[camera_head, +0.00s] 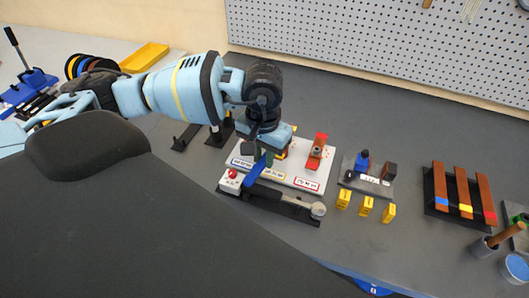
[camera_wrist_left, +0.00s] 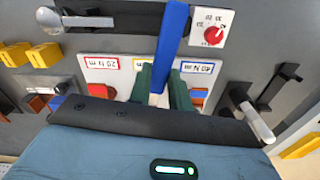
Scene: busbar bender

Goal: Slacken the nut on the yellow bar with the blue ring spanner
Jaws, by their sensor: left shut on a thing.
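My left gripper (camera_head: 262,158) is above the white board (camera_head: 298,181) and shut on the blue ring spanner (camera_head: 258,168). In the left wrist view the spanner's blue handle (camera_wrist_left: 172,35) rises from between the dark green fingers (camera_wrist_left: 163,85). The spanner's ring end is hidden by my gripper. The board has blue, yellow and red framed labels, and my gripper is over its middle part. A little yellow shows beside the gripper, likely the yellow bar (camera_head: 283,153). Its nut is hidden, so I cannot tell whether the ring is around it. The red-topped bar (camera_head: 318,145) stands clear to the right.
A torque wrench (camera_head: 300,203) lies in a dark holder along the board's front, near a red knob (camera_head: 232,174). Right of the board are a small grey fixture (camera_head: 367,178), several yellow blocks (camera_head: 366,206) and a rack of copper bars (camera_head: 460,195). The back-centre bench is clear.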

